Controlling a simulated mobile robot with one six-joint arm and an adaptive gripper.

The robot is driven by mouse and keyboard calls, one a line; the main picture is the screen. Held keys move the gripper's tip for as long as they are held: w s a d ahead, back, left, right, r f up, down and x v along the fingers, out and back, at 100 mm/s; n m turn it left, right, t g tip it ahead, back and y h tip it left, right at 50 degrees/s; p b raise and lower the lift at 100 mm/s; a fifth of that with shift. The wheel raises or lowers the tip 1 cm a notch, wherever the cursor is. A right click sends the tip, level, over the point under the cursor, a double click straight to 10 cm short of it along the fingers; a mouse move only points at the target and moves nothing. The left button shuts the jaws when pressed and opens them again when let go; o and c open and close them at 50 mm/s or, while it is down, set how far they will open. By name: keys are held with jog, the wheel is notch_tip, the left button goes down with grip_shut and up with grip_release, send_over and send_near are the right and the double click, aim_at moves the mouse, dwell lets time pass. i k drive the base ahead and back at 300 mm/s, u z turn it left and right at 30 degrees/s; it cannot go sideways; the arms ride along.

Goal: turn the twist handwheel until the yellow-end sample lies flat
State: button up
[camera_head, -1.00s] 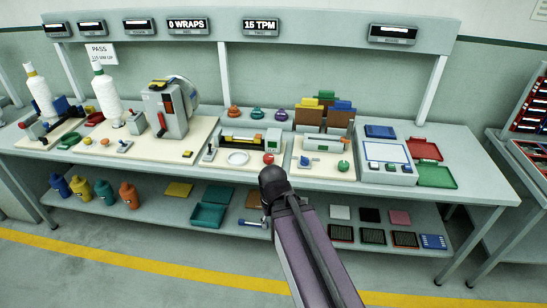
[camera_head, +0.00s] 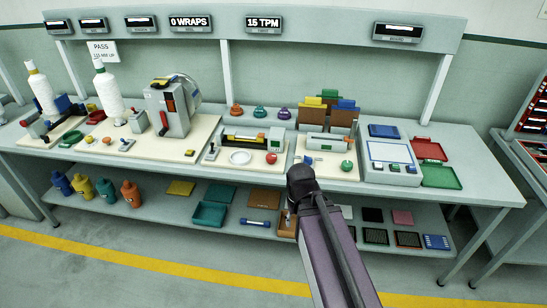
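Two bench devices stand in the middle on cream boards. The left one has a long body (camera_head: 245,138) with yellow and green parts, a white round dish (camera_head: 240,157) and a red knob (camera_head: 271,158) in front. It stands roughly below a display (camera_head: 264,24) reading "15 TPM". The right one has a pale body (camera_head: 325,143) and a green knob (camera_head: 347,166). I cannot tell for sure which part is the twist handwheel, nor make out the yellow-end sample. My arm rises from the bottom right to a dark joint in front of the bench. My gripper does not show.
A winding machine (camera_head: 172,108) and white thread cones (camera_head: 107,92) stand to the left. A flat blue-white device (camera_head: 392,160) and red (camera_head: 429,150) and green (camera_head: 440,176) trays are to the right. The lower shelf holds several bottles, trays and plates. A side bench is at far right.

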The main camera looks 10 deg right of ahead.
aim_at(271, 158)
jog(key=u, duration=0.05)
jog(key=i, duration=1)
jog(key=z, duration=0.05)
